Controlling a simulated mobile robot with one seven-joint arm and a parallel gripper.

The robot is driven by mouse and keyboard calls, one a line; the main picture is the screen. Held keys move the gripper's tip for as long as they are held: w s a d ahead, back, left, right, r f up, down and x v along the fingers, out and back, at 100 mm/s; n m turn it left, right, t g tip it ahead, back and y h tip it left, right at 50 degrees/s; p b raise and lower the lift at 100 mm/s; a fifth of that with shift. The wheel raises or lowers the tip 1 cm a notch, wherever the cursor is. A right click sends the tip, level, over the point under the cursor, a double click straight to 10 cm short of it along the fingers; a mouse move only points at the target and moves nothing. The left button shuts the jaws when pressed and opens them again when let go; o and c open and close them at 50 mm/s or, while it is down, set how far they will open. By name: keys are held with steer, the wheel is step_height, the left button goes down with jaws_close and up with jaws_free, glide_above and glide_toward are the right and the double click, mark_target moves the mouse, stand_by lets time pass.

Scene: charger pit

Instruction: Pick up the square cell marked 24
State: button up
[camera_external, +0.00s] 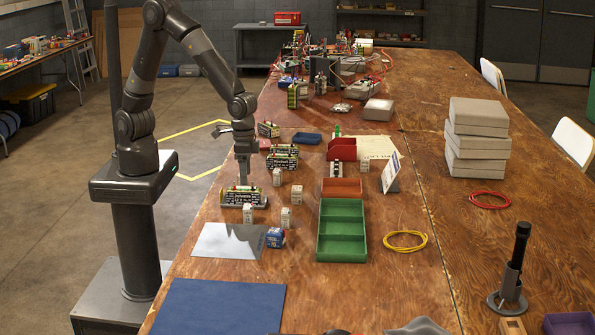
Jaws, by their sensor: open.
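Several small upright white square cells stand on the wooden table: one at the back (277,177), one to its right (296,194), one nearer (286,217) and one at the left (248,213). Another small pale block (335,167) stands farther right by the red bin. Their markings are too small to read, so I cannot tell which is 24. My gripper (242,181) points down, open, over the left part of the table. It is just above or behind a dark labelled battery pack (243,198), left of the back cell. I see nothing held in it.
Two similar packs (282,157) stand behind. A green divided tray (342,232), an orange tray (342,188) and a red bin (342,149) lie right of the cells. A blue-and-white box (275,238) and grey sheet (228,241) lie in front. A sign (391,173) stands right.

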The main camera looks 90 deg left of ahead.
mark_target(248, 206)
steer(key=shift+d+f, duration=0.4)
steer(key=shift+f, duration=0.45)
step_height(248, 206, down, 5)
steer(key=shift+w+f, duration=0.1)
steer(key=shift+w+d+f, duration=0.15)
steer(key=shift+f, duration=1.15)
steer(key=shift+w+d+f, duration=0.1)
steer(key=shift+f, duration=1.2)
steer(key=c, duration=1.1)
steer(key=shift+c, duration=0.2)
steer(key=shift+r, duration=0.1)
